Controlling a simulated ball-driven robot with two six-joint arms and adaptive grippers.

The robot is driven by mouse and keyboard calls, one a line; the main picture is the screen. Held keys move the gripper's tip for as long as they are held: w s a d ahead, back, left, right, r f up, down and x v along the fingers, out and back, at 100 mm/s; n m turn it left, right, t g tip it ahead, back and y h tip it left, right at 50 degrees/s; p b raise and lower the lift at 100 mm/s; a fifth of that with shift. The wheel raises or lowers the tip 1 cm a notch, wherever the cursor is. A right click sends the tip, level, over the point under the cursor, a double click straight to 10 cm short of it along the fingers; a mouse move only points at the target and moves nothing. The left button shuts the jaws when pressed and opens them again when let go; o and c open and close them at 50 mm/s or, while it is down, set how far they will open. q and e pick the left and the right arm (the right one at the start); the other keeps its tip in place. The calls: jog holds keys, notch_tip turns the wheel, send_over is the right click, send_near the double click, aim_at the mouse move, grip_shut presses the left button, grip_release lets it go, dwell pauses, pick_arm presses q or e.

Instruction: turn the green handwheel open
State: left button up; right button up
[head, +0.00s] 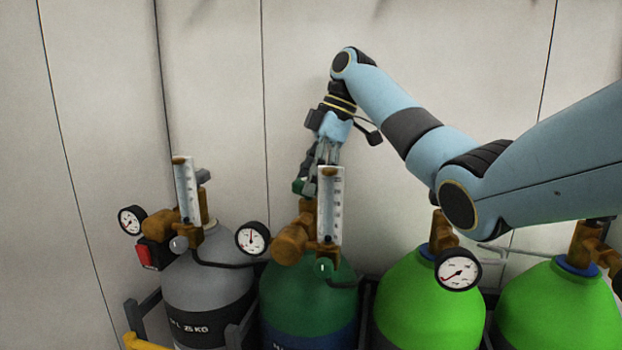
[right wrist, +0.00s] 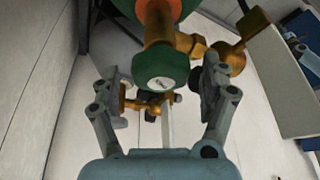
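The green handwheel (right wrist: 160,68) shows in the right wrist view with a pale label on its face. It sits on the brass valve (right wrist: 158,25) of the dark green gas cylinder (head: 305,290). In the head view only a small green part of the handwheel (head: 298,186) shows, beside the flow meter. My right gripper (head: 312,180) reaches down at the valve top. In the right wrist view its two fingers (right wrist: 161,85) stand apart, one on each side of the handwheel, with visible gaps. My left gripper is not in either view.
A flow meter tube (head: 330,205) and a gauge (head: 252,238) sit close to the valve. A grey cylinder (head: 205,275) stands left; bright green cylinders (head: 420,290) stand right. The pale wall panels (head: 210,80) rise behind.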

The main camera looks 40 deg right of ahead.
jog(key=shift+d+r, duration=0.15)
jog(key=shift+r, duration=0.15)
jog(key=s+d, duration=0.4)
jog(key=d, duration=0.7)
jog(key=shift+d+r, duration=0.25)
jog(key=shift+d, duration=0.05)
